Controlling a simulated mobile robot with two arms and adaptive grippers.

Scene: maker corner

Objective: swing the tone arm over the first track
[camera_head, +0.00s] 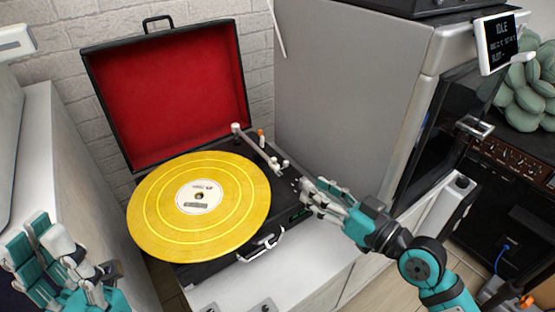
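The turntable (285,232) is a black case with its red-lined lid (175,85) standing open at the back. A yellow record (160,222) with a white label lies on it. The thin pale tone arm (258,148) lies along the right side of the deck, clear of the record's grooves as far as I can see. My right gripper (308,190) is at the deck's right edge, just right of the tone arm's near end. Its fingers overlap in view, so its opening and any contact are unclear. My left gripper (45,250) is open and empty at the lower left, away from the turntable.
The turntable stands on a white cabinet (325,262). A large grey machine (340,90) with a small display (497,42) rises close behind my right gripper. A brick wall is at the back. A white unit (75,165) stands at the left.

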